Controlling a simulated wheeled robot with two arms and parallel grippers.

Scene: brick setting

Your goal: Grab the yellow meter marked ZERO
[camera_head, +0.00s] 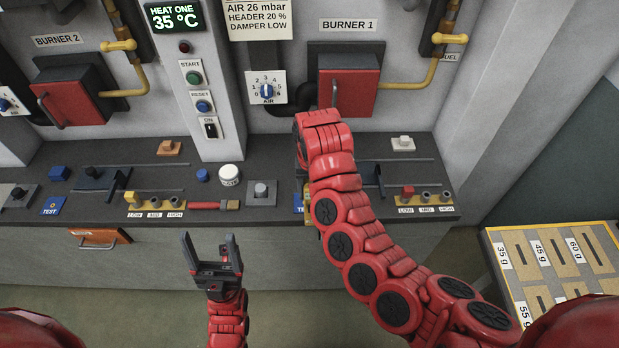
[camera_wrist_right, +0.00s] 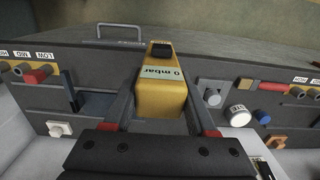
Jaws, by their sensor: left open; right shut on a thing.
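The yellow meter (camera_wrist_right: 174,95) shows in the right wrist view, with a white label reading "0 mbar" and a black part on top. My right gripper (camera_wrist_right: 166,108) is shut on it, with one finger on each side. In the head view my right arm reaches over the bench and hides the right gripper and most or all of the meter. My left gripper (camera_head: 210,241) is open and empty, in front of the bench with its fingers pointing at it.
The dark bench (camera_head: 330,178) carries knobs, sliders and a white round part (camera_head: 229,175). A red-handled tool (camera_head: 208,205) lies near its front edge. Burner 1's red door (camera_head: 352,92) stands behind my right arm. A tray of labelled weight slots (camera_head: 553,234) is at right.

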